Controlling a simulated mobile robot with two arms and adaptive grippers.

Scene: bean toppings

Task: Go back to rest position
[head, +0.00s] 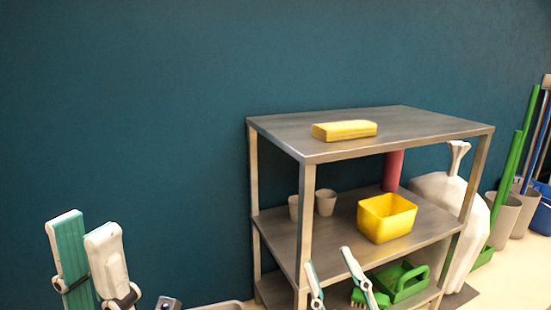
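My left gripper (84,224) is at the lower left, pointing up in front of the blue wall. Its two fingers are apart, with the teal inner pad of one showing, and nothing is between them. My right gripper (329,260) is at the bottom centre, in front of the shelf's lower part. Its two fingers are apart and hold nothing visible. Both grippers' bases and most of both arms are cut off by the bottom edge.
A grey metal shelf (400,149) holds a yellow block (344,131) on top, and a yellow bin (387,218) and two cups (325,202) below. A green caddy (402,282) sits lower. A white sack (460,215) stands right of it. The wall area above my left gripper is clear.

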